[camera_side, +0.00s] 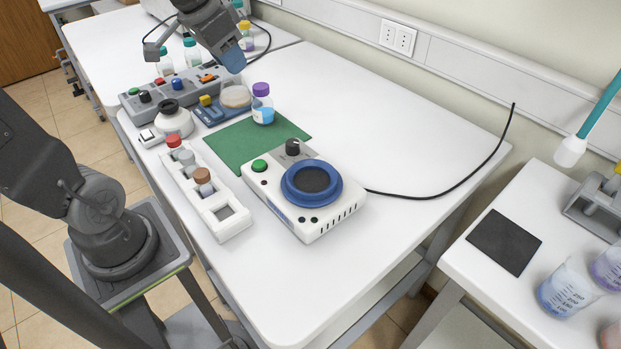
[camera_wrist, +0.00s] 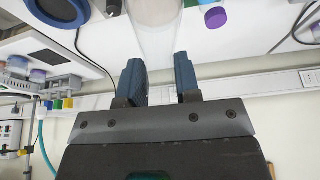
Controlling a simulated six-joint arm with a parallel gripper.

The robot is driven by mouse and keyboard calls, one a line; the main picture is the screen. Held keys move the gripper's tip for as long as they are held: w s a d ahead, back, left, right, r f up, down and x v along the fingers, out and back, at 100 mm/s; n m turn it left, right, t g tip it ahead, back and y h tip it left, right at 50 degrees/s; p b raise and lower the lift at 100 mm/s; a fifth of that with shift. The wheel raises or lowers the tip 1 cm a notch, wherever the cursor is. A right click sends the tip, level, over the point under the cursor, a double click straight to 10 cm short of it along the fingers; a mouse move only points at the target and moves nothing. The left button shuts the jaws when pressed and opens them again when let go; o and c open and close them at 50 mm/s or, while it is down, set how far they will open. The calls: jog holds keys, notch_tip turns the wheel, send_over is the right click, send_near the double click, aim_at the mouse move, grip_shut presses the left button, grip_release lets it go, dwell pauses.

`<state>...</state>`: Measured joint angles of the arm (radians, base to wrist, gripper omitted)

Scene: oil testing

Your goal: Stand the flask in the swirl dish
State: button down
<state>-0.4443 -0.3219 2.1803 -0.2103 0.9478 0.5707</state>
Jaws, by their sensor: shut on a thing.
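My gripper (camera_wrist: 160,82) is shut on a clear, pale flask (camera_wrist: 155,30), which sits between the two blue fingers in the wrist view and runs off the top edge. In the side view my gripper (camera_side: 233,60) is raised above the back left of the table; I cannot make out the flask clearly there. The swirl dish (camera_side: 288,182) is a blue ring with a dark, empty middle on top of a white machine with a green button and a black knob. Its blue rim (camera_wrist: 60,42) also shows at the upper left of the wrist view.
A purple-capped bottle (camera_side: 262,105) stands on a green mat (camera_side: 235,150) behind the white machine. A white rack (camera_side: 232,222) with capped vials lies left of the machine. A white squat bottle (camera_side: 174,121) and a grey control box (camera_side: 180,90) are farther back. The table's right side is largely clear.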

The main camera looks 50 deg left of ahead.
jog(key=w+d+r+m+h, duration=0.15)
jog(key=d+m, duration=0.25)
jog(key=d, duration=0.4)
jog(key=shift+w+d+f, duration=0.25)
jog(key=shift+d+f, duration=1.5)
jog(key=shift+d, duration=0.1)
jog(key=shift+w+d+f, duration=0.25)
jog(key=shift+d+f, duration=1.55)
jog(key=shift+w+d+f, duration=0.25)
jog(key=shift+d+f, duration=1.5)
jog(key=shift+d, duration=0.1)
jog(key=c, duration=0.8)
grip_release()
jog(key=shift+f, duration=0.1)
